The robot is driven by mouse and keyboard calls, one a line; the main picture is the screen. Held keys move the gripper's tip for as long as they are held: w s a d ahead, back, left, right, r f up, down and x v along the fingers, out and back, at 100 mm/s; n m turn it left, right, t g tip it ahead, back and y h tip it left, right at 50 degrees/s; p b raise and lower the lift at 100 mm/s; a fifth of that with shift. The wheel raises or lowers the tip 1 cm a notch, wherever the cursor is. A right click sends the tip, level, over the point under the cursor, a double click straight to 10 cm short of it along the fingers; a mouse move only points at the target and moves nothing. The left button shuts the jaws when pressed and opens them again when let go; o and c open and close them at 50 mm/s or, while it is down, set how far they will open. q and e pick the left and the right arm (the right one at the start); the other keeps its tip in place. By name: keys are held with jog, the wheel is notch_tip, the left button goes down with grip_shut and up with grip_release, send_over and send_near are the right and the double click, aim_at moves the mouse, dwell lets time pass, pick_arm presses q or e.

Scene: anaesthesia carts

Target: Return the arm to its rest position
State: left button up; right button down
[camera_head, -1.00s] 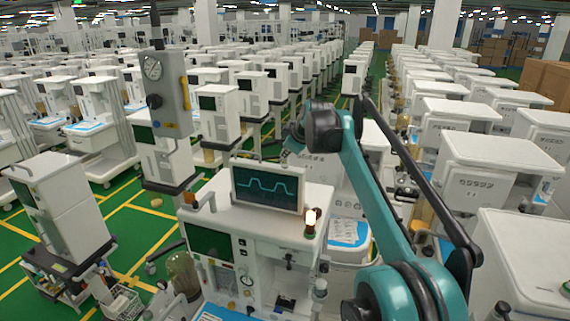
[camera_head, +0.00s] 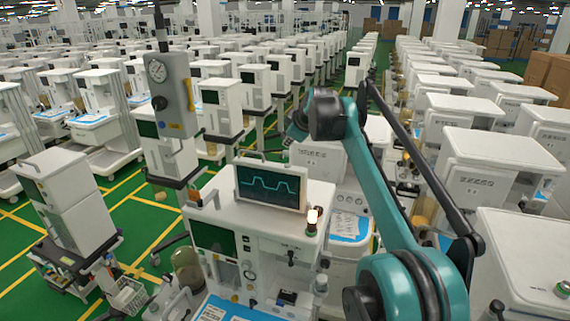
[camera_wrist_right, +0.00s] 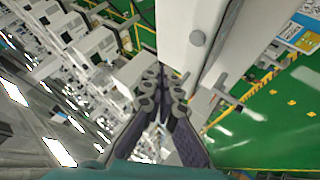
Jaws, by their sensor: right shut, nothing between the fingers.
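My right arm (camera_head: 385,190), teal with black joints, rises from the lower right of the head view and bends at a dark elbow above the anaesthesia machine. My right gripper (camera_wrist_right: 164,82) shows in the wrist view with its dark fingers drawn together and nothing between them. In the head view the gripper is mostly hidden behind the elbow. A white cart side and green floor lie beyond the fingers in the wrist view. My left gripper is in neither view.
White carts (camera_head: 497,160) line the right. Green floor (camera_head: 140,228) shows at left.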

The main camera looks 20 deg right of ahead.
jog(key=shift+f, duration=0.1)
jog(key=s+a+f+m+b, duration=0.3)
jog(key=s+f+b, duration=1)
jog(key=f, duration=0.8)
jog(key=s+a+f+m+g+b, duration=0.1)
jog(key=s+a+f+m+b, duration=0.2)
jog(key=s+f+b, duration=1)
jog(key=s+a+f+m+g+b, duration=0.1)
jog(key=s+a+f+m+b, duration=0.2)
jog(key=s+f+b, duration=1)
notch_tip(320, 180, down, 18)
jog(key=shift+s+a+r+m+h, duration=0.15)
jog(key=shift+s+m+h, duration=0.25)
jog(key=shift+s, duration=0.5)
